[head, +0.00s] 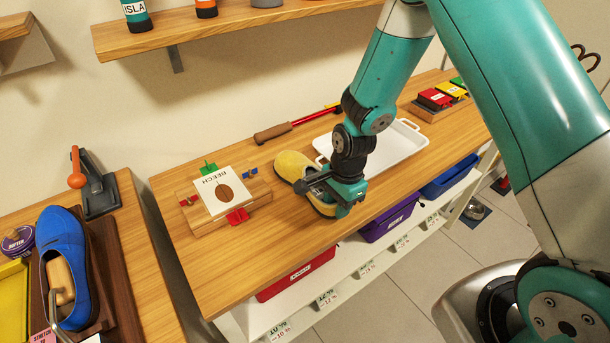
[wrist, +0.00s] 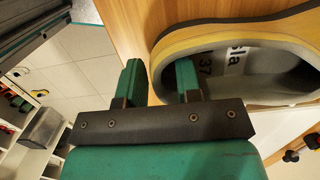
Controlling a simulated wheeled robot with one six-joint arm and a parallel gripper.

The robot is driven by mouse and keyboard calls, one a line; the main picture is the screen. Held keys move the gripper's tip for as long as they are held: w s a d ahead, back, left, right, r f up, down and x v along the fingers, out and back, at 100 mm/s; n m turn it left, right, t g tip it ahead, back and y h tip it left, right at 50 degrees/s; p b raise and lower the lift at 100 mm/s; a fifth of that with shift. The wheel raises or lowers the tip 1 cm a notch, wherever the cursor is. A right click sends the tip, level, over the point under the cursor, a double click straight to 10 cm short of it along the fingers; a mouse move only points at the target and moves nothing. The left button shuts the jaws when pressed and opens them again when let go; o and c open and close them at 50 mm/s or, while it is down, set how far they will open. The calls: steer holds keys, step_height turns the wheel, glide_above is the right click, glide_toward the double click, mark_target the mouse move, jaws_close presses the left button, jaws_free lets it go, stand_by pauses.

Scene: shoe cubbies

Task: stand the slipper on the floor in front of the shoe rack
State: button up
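The slipper (head: 294,165) is yellow with a grey inside and lies on the wooden worktop, near its front edge. In the wrist view the slipper (wrist: 215,42) shows its opening, with "Isla 37" printed inside. My gripper (head: 322,190) is down at the slipper's near end and partly covers it. In the wrist view my gripper (wrist: 158,75) has its fingers apart, one outside the slipper's rim and one over its opening. A gap shows between the rim and the outer finger.
A board with a "BEECH" card (head: 220,190) lies left of the slipper, and a white tray (head: 408,140) right of it. Red (head: 297,276) and purple (head: 390,219) bins sit below the worktop.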

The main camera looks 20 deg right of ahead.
steer(key=shift+c, duration=0.5)
jaws_close()
steer(key=shift+r, duration=0.1)
